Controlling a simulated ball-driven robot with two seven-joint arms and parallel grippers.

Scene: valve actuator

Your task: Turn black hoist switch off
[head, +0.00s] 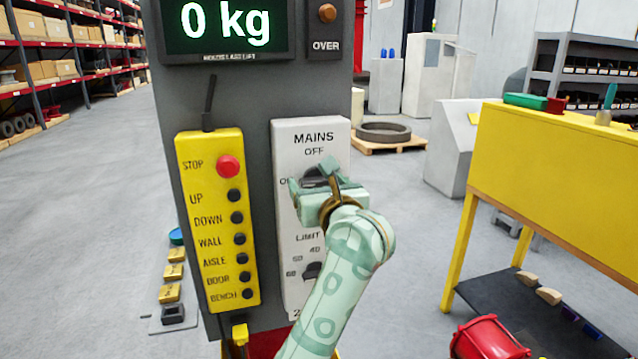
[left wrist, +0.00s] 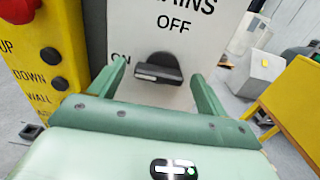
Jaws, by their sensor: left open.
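The black hoist switch is a knob under MAINS on the light grey panel (head: 335,135). In the left wrist view the black switch (left wrist: 160,68) lies nearly level, its pale-marked end at the left beside the ON label. OFF is printed above it. My left gripper (left wrist: 158,72) is open, with one green finger on each side of the switch. I cannot tell whether either finger touches it. In the head view the left gripper (head: 311,178) is in front of the panel and partly hides the switch. My right gripper is not in view.
A second black knob, LIMIT (head: 313,270), sits lower on the same panel. A yellow button box (head: 217,218) with a red STOP button (head: 228,166) is close on the left. A 0 kg display (head: 228,27) is above. A yellow table (head: 560,165) stands at right.

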